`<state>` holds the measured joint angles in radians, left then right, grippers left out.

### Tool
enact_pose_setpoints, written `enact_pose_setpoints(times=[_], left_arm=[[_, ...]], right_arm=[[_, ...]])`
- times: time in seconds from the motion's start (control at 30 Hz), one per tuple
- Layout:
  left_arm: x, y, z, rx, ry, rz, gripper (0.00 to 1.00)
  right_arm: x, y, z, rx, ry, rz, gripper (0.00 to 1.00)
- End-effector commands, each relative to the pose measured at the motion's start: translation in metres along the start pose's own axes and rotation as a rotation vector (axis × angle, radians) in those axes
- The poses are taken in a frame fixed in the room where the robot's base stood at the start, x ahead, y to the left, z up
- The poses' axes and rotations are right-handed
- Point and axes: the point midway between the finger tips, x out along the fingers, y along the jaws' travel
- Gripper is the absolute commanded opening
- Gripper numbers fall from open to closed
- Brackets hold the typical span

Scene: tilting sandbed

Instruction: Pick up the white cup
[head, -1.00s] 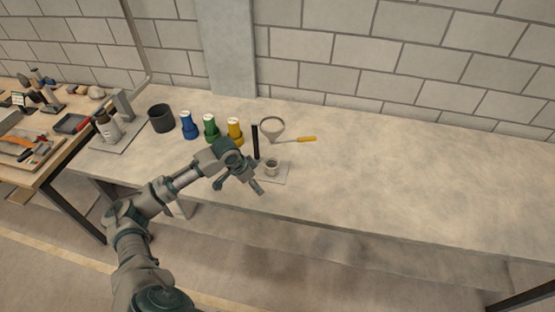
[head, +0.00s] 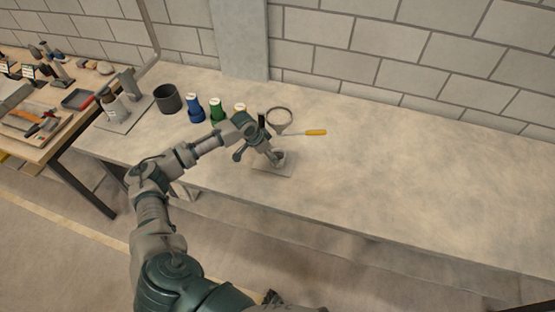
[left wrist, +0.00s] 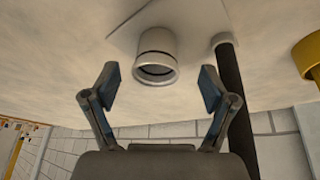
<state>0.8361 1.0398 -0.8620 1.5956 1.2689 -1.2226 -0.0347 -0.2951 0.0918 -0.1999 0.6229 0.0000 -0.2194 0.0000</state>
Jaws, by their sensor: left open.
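The white cup (left wrist: 156,56) stands on a pale square base plate (left wrist: 190,12). In the left wrist view the cup shows ahead of and between the two fingers of my left gripper (left wrist: 160,88), which is open and holds nothing. In the head view my left gripper (head: 277,160) is over the base plate (head: 270,168) and hides most of the cup (head: 281,155). I cannot tell from there whether the fingers touch the cup. My right gripper is not in view.
A black post (left wrist: 233,105) rises from the plate close to the gripper's right finger in the wrist view. The bench's right side is clear.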

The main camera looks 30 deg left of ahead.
Motion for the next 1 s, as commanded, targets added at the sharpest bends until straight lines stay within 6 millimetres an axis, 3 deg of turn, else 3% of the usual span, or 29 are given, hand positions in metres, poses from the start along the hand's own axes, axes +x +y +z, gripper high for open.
enact_pose_setpoints(times=[0.17,0.4,0.67,0.77,0.9,1.0], left_arm=[[0.016,0.002,-0.006,0.001,0.000,0.001,0.84],[0.050,0.004,-0.012,0.001,-0.002,-0.002,0.84],[0.055,0.001,-0.009,0.001,0.000,0.000,0.84],[0.055,0.001,-0.009,0.001,0.000,0.000,0.64],[0.055,0.001,-0.010,0.000,0.000,0.000,0.29],[0.055,0.001,-0.009,0.000,-0.001,0.000,0.23]], right_arm=[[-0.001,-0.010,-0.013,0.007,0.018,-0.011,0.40],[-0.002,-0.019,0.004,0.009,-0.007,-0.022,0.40],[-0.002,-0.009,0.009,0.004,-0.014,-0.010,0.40],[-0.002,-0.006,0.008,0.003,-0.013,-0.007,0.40],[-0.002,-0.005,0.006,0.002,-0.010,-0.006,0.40],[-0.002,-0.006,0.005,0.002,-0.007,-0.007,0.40]])
